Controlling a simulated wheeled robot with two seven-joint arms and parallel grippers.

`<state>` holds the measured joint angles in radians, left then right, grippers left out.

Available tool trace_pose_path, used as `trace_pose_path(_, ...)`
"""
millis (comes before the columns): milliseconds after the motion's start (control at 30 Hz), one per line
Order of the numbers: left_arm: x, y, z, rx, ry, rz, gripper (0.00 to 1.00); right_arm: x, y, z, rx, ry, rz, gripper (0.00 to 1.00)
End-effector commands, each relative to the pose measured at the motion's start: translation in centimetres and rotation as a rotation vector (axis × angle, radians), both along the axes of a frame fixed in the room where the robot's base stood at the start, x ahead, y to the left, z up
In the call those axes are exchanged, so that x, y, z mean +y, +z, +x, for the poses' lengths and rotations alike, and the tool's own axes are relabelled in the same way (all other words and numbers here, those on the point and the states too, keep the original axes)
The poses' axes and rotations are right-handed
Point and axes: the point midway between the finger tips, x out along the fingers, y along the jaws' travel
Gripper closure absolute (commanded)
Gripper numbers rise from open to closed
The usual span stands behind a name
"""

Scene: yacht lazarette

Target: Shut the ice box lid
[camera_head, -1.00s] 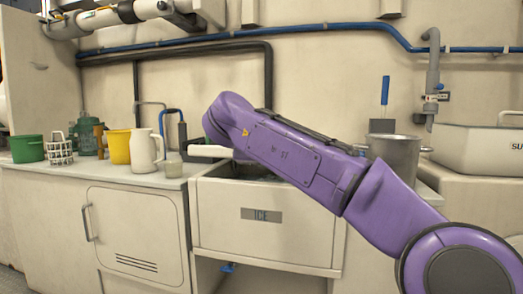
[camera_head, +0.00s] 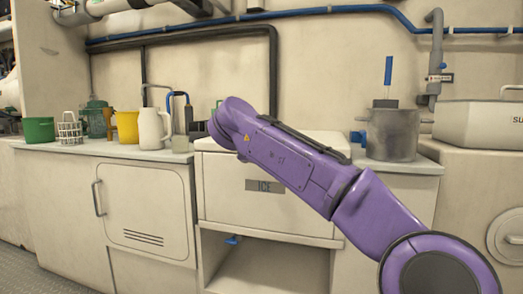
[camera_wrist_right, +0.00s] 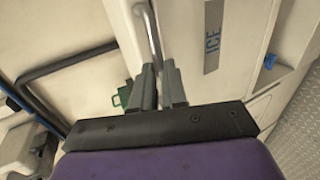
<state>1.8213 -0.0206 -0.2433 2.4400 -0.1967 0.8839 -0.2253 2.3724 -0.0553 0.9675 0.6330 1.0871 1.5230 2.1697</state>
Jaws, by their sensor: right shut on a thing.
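The ice box (camera_head: 225,205) has a cream front with an ICE label (camera_head: 265,186); the label also shows in the right wrist view (camera_wrist_right: 213,38). Its pale lid (camera_head: 325,143) seems to lie about flat over the box, partly hidden behind my purple right arm. Whether a thin gap is left under it I cannot tell. My right gripper (camera_wrist_right: 159,78) is shut on the metal bar handle (camera_wrist_right: 152,28), seen in the right wrist view. In the head view that gripper is hidden behind my arm. My left gripper is not in view.
A steel pot (camera_head: 392,135) stands on the counter right of the box. A white jug (camera_head: 149,128), a yellow container (camera_head: 127,127), a wire basket (camera_head: 69,130) and a green bucket (camera_head: 38,130) stand on the left. An open recess (camera_head: 270,270) lies below the box front.

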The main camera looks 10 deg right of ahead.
Motion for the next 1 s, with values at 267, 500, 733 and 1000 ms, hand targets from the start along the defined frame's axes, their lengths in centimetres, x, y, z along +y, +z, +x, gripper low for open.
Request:
trace_pose_path(267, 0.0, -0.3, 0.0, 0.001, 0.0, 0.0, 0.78, 0.7, -2.0, 0.0, 0.04, 0.002, 0.014, 0.68)
trace_pose_path(500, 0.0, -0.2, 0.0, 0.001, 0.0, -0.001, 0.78, 0.7, -1.7, 0.0, 0.036, 0.003, 0.013, 0.62)
trace_pose_path(733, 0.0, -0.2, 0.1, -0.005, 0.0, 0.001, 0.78, 2.1, 0.0, -2.6, 0.031, 0.007, 0.01, 0.62)
trace_pose_path(1000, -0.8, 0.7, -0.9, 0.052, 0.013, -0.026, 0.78, 4.3, 2.8, -7.5, 0.028, 0.002, 0.01, 0.62)
